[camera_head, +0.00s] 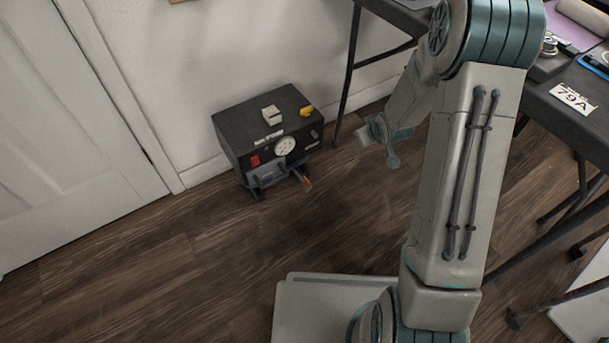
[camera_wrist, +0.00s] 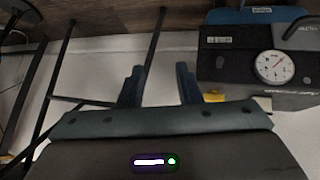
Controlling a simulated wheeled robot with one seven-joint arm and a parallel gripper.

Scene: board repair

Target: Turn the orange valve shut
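The orange valve (camera_head: 307,184) is a short orange-tipped handle low on the front right of a black box (camera_head: 234,127) on the floor. I cannot make out the valve in the wrist view. The box's upper part shows there at the right (camera_wrist: 215,72), with its round white gauge (camera_wrist: 274,67). My gripper (camera_head: 377,150) is in the air to the right of the box, apart from the valve. In the wrist view its two fingers (camera_wrist: 159,72) are spread with nothing between them.
The box stands against the white wall, right of a white door (camera_head: 75,110). A white item (camera_head: 271,115) and a yellow item (camera_head: 306,111) sit on its top. Black table legs (camera_head: 347,75) stand behind my gripper. The wooden floor before the box is clear.

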